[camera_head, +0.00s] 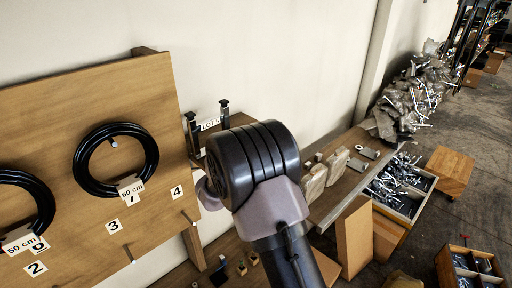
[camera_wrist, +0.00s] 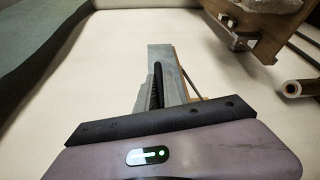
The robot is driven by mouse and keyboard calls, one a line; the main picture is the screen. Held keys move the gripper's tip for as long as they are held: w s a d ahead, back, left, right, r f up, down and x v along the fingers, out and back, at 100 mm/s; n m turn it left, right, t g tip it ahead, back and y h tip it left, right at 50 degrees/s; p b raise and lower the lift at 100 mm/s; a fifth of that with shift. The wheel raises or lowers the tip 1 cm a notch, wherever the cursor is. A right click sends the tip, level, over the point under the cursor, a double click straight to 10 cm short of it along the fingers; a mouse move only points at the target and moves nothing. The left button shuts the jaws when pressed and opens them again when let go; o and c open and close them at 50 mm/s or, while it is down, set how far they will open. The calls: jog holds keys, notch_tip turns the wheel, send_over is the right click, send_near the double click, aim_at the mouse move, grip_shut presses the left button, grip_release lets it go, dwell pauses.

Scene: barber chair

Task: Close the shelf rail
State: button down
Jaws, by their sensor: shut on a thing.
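My gripper (camera_wrist: 160,62) shows in the wrist view as grey fingers close together, reaching toward the pale wall. It is shut on what seems to be the shelf rail, whose held part is mostly hidden by the fingers. In the head view my dark, rounded wrist covers the gripper and most of the shelf area. Two black upright posts (camera_head: 224,110) and a small white label (camera_head: 210,125) show just left of the wrist, close to the wall.
A wooden board (camera_head: 60,130) with black hoops (camera_head: 151,155) and numbered tags stands at left. A wooden block with metal tubes (camera_wrist: 291,89) is at upper right in the wrist view. A bench and a crate of metal parts (camera_head: 398,185) lie to the right.

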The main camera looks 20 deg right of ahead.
jog(key=c, duration=1.5)
grip_release()
jog(key=shift+w+a, duration=0.1)
jog(key=shift+w, duration=0.05)
jog(key=b+v, duration=0.4)
jog(key=v, duration=1.3)
jog(key=shift+s+a+b, duration=0.1)
jog(key=shift+s+b, duration=0.1)
jog(key=shift+b, duration=0.1)
